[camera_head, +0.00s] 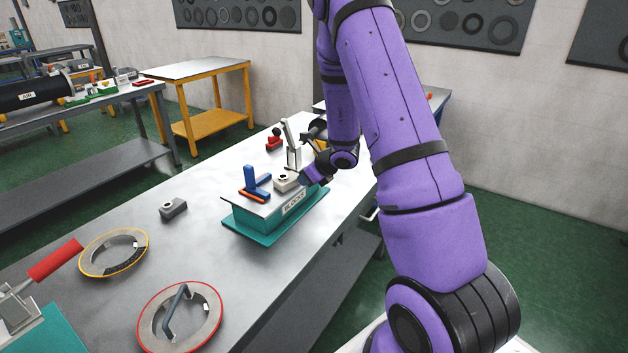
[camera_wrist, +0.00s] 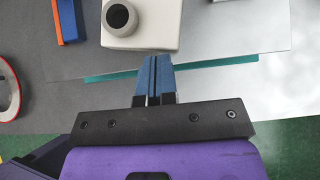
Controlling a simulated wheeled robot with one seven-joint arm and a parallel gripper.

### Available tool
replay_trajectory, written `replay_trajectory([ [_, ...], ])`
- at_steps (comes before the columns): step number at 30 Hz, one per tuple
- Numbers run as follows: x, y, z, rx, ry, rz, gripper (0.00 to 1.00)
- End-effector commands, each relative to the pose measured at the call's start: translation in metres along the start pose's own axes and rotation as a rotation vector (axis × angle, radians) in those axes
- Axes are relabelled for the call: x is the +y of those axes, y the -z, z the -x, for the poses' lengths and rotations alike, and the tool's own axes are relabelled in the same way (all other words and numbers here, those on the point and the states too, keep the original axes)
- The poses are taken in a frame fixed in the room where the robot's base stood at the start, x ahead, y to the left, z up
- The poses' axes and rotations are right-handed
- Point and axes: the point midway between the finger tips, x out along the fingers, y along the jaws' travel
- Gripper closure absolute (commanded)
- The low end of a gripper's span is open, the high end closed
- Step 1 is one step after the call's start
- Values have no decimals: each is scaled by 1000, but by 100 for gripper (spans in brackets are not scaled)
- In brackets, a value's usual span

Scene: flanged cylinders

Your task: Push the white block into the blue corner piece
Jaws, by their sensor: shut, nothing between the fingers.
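The white block (camera_head: 283,185) sits on the plate on top of a teal fixture (camera_head: 262,224). In the wrist view the white block (camera_wrist: 160,28) has a round knob with a dark top. The blue corner piece (camera_head: 251,180), with an orange edge, stands left of the block with a gap between them. Part of it (camera_wrist: 71,18) shows at the top left of the wrist view. My gripper (camera_wrist: 153,58) is shut and empty, its blue fingertips right by the block's near side. I cannot tell whether they touch it. In the head view my gripper (camera_head: 305,180) is right of the block.
A grey block (camera_head: 173,208) and two rings, one yellow-edged (camera_head: 113,252) and one red-edged (camera_head: 180,315), lie on the bench to the left. A pale upright clamp (camera_head: 291,148) and a red part (camera_head: 274,143) stand behind the fixture. The bench between is clear.

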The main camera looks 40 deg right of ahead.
Motion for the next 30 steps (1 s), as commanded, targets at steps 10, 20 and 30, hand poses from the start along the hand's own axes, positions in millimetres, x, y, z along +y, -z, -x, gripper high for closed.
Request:
replay_trajectory([
  [10,0,-3,-3,0,0,0,100],
  [20,0,-31,-30,-2,-1,3,100],
  [30,0,-40,-41,0,-1,0,100],
])
